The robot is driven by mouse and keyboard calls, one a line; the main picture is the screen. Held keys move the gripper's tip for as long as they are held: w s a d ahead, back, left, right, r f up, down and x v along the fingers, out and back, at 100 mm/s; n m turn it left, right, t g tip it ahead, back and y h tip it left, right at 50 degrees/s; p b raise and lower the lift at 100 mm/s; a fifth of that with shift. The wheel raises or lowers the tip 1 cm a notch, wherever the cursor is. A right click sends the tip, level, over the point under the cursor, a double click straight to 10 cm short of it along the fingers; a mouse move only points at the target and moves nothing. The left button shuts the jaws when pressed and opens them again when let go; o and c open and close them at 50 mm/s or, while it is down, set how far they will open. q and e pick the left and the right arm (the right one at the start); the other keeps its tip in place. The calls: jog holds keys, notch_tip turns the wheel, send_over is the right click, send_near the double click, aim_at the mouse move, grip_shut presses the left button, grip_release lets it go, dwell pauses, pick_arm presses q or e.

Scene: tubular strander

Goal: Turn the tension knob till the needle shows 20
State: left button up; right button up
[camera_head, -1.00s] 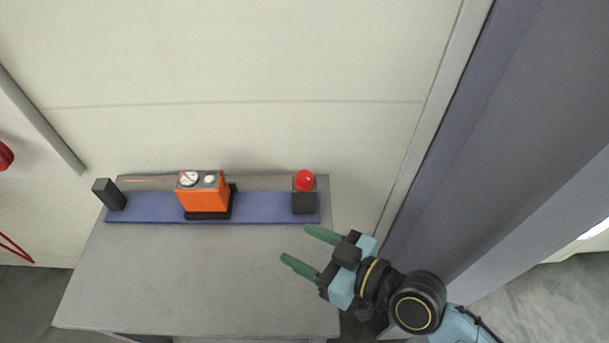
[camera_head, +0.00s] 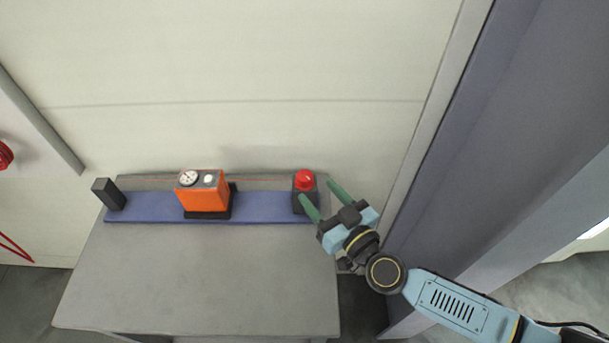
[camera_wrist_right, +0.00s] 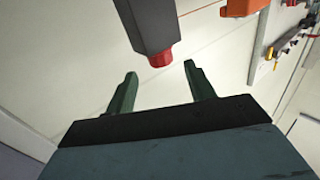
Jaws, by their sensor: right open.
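The red tension knob (camera_head: 304,179) sits on a dark block at the right end of the blue rail. It also shows in the right wrist view (camera_wrist_right: 160,58), ahead of the fingertips. The orange gauge box (camera_head: 203,198) stands mid-rail with a round white dial (camera_head: 189,178) on top; its needle reading is too small to tell. My right gripper (camera_head: 318,192) is open, with one green finger in front of the knob's block and the other to its right. It appears empty in the right wrist view (camera_wrist_right: 160,70). My left gripper is out of view.
The blue rail (camera_head: 155,208) runs along the back of the grey table (camera_head: 210,280), with a black block (camera_head: 109,194) at its left end. The table front is clear. A pale wall (camera_head: 230,80) stands behind, and a grey-blue column (camera_head: 500,130) on the right.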

aim_at(304, 184)
jog(key=b+x, duration=0.1)
jog(key=x, duration=0.5)
jog(key=shift+w+a, duration=0.2)
jog(key=shift+w, duration=0.05)
jog(key=c, duration=0.9)
jog(key=m+t+h+p, duration=0.1)
jog(key=h+p, duration=0.1)
jog(key=p, duration=0.1)
jog(key=m+t+h+p, duration=0.1)
jog(key=m+h+p, duration=0.1)
jog(key=p, duration=0.1)
jog(key=shift+s+r, duration=0.15)
jog(key=shift+c, duration=0.3)
jog(key=shift+m+t+h+p, duration=0.3)
jog(key=shift+m+h+p, duration=0.4)
jog(key=shift+h, duration=0.5)
jog(key=shift+m+h+p, duration=0.3)
jog(key=shift+m+h, duration=0.8)
jog(key=shift+h, duration=0.4)
